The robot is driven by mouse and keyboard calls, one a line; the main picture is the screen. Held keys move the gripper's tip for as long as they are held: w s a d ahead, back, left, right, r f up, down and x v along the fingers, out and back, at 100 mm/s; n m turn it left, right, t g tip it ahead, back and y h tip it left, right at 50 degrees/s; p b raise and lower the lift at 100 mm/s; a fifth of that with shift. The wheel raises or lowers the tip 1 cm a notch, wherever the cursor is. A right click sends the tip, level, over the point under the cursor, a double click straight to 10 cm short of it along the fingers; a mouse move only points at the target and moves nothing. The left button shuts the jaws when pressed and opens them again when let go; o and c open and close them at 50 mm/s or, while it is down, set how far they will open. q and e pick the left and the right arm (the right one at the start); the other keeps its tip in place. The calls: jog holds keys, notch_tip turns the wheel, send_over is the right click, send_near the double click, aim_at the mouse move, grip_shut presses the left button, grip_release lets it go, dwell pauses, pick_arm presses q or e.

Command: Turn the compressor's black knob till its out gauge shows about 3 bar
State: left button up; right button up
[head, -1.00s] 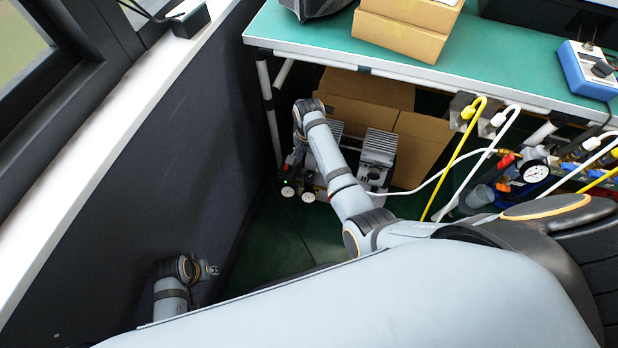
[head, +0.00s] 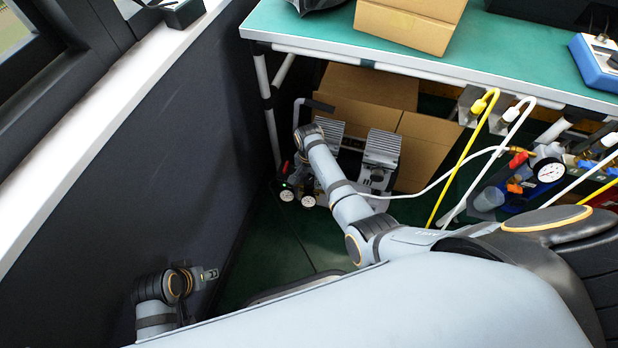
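The compressor (head: 381,152) stands on the floor under the bench, with two grey finned heads. Two small round white gauges, a left one (head: 287,195) and a right one (head: 308,200), face up at its front left. Their needles are too small to read. My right arm reaches down over the compressor, and my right gripper (head: 303,183) is at its front left, just above and behind the gauges. Its fingers are dark and small, so their opening is unclear. I cannot make out the black knob there. My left gripper (head: 210,274) is low at the left, away from the compressor.
The green-topped bench (head: 300,30) overhangs the compressor. A cardboard box (head: 424,150) stands behind it. A dark wall (head: 190,170) is close on the left. A white hose (head: 440,178) and a yellow hooked pipe (head: 462,160) are to the right.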

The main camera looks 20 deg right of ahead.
aim_at(309, 180)
jog(key=c, duration=1)
jog(key=shift+r+m+p, duration=0.25)
jog(key=shift+m+p, duration=0.05)
jog(key=shift+p, duration=0.35)
jog(key=shift+f+m, duration=0.25)
jog(key=shift+m, duration=0.05)
jog(key=o, duration=1.2)
jog(key=shift+c, duration=0.2)
pick_arm(q)
jog(key=shift+s+a+r+g, duration=0.1)
jog(key=shift+a+r+g, duration=0.15)
jog(key=shift+r, duration=0.25)
jog(key=shift+s+a+r+g, duration=0.15)
jog(key=shift+r+g, duration=0.1)
jog(key=shift+r, duration=0.25)
pick_arm(e)
notch_tip(309, 180, up, 12)
